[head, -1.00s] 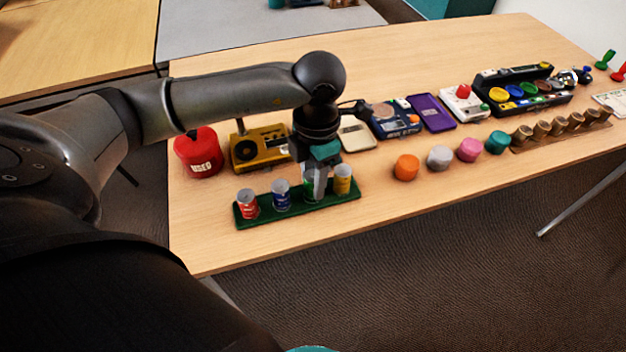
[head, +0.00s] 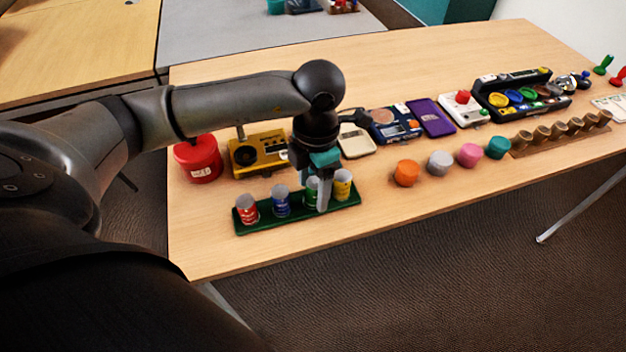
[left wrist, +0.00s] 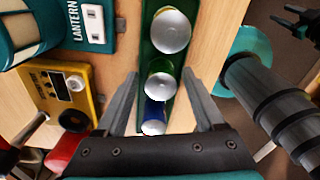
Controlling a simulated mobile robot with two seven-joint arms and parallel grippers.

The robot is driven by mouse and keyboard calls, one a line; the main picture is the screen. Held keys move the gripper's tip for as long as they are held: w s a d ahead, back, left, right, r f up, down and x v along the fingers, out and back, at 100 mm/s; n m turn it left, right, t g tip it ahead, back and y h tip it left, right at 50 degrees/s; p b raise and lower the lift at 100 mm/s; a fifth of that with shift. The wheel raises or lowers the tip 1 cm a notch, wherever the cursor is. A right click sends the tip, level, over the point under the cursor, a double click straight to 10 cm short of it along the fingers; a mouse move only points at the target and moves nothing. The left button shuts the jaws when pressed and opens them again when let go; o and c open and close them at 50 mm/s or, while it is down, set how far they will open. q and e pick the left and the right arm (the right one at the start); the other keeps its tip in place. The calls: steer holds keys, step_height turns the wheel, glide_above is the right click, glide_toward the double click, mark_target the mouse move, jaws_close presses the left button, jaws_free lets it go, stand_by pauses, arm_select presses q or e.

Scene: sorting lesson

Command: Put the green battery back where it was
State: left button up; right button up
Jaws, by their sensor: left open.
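The green battery (head: 311,188) stands upright in the green tray (head: 262,229), between the blue battery (head: 281,202) and the yellow battery (head: 342,186). The red battery (head: 247,211) stands at the tray's left end. My left gripper (head: 318,200) is low over the tray, open, with one finger in front and to the right of the green battery. In the left wrist view the green battery (left wrist: 160,87) lies between the two spread fingers (left wrist: 161,78), apart from both as far as I can see. Its base is hidden.
A red pot (head: 198,160) and a yellow radio-like box (head: 258,152) stand behind the tray. To the right are an orange knob (head: 406,173), other coloured knobs and several devices. The table is bare in front of the tray.

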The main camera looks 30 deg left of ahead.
mark_target(315, 181)
arm_select(q)
steer(key=shift+r, duration=0.1)
step_height(315, 181, up, 12)
steer(key=p, duration=0.4)
steer(key=shift+w, duration=0.25)
arm_select(e)
steer(key=s+d+f, duration=0.2)
steer(key=s+d, duration=0.2)
steer(key=s, duration=0.2)
steer(key=shift+s+d, duration=0.3)
steer(key=shift+s, duration=0.05)
